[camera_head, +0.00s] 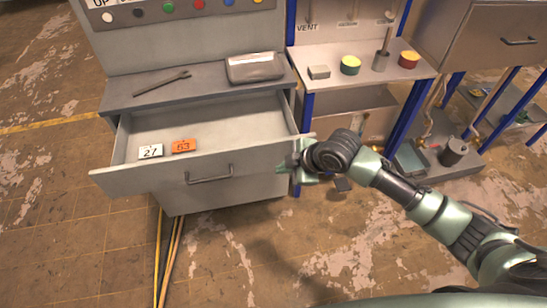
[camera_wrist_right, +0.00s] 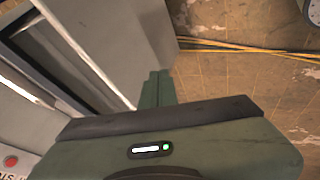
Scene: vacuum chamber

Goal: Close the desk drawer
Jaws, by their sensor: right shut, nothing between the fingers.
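The grey desk drawer (camera_head: 240,166) is pulled well out from the desk (camera_head: 190,84) in the head view. It has a dark bar handle (camera_head: 209,176) on its front. A white tag marked 27 (camera_head: 151,151) and an orange tag marked 53 (camera_head: 183,146) lie inside. My right gripper (camera_head: 283,169) is shut and empty, at the right end of the drawer front. In the right wrist view its closed fingers (camera_wrist_right: 157,88) lie beside a grey panel; I cannot tell whether they touch it. My left gripper is not in view.
A wrench (camera_head: 161,84) and a grey case (camera_head: 254,67) lie on the desk top. To the right stands a blue-legged shelf (camera_head: 345,57) with small containers. Yellow cables (camera_head: 172,255) run along the floor. The floor in front of the drawer is open.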

